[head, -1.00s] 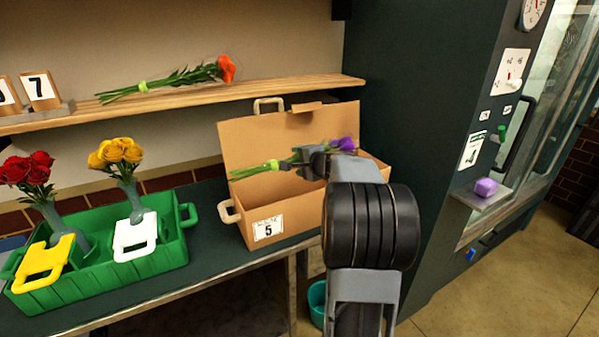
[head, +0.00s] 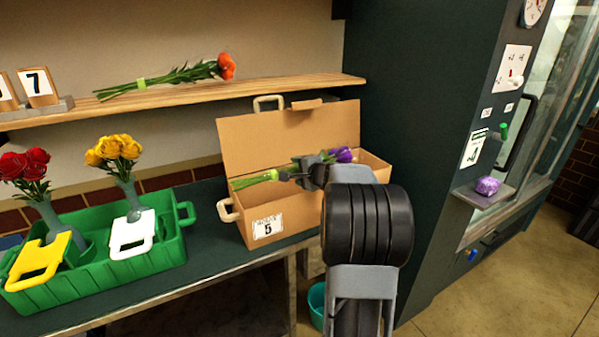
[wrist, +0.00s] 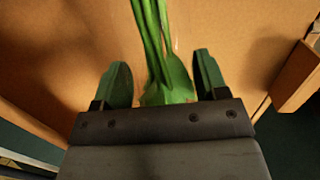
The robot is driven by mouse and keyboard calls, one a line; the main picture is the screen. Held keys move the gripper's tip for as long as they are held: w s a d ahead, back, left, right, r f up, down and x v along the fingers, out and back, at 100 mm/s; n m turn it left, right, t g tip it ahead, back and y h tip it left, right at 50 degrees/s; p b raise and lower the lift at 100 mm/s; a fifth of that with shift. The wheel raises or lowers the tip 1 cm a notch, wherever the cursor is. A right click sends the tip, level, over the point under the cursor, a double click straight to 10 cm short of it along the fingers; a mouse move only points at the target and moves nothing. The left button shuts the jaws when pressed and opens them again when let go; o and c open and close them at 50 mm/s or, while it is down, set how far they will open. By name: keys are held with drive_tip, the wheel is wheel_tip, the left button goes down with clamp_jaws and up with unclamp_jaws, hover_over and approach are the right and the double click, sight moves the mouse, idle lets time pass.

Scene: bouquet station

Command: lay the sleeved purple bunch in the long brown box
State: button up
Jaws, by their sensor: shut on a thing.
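The long brown box (head: 292,220) stands open on the dark table in the head view, lid raised at the back and a "5" label on its front. My gripper (head: 308,176) is shut on the purple bunch over the box's opening. Its purple bloom (head: 343,154) shows to the right of the gripper and its green stems (head: 254,181) stick out to the left, near the left rim. In the wrist view, green stems (wrist: 158,50) run between the fingers with brown board behind. My arm hides part of the box and bunch; I cannot tell if the bunch touches the box.
A green crate (head: 150,272) with red and yellow roses in vases stands left of the box. An orange-red bunch (head: 180,76) lies on the wooden shelf (head: 290,87) above. A dark cabinet (head: 420,110) stands close at the right.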

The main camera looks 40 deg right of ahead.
drive_tip(key=shift+f+b, duration=0.25)
drive_tip(key=shift+b, duration=0.1)
drive_tip(key=o, duration=1.2)
drive_tip(key=shift+f, duration=0.15)
drive_tip(key=shift+c, duration=0.2)
drive_tip(key=shift+r+p, duration=0.45)
drive_tip(key=shift+p, duration=0.2)
drive_tip(key=v, duration=1.2)
drive_tip(key=shift+r, duration=0.25)
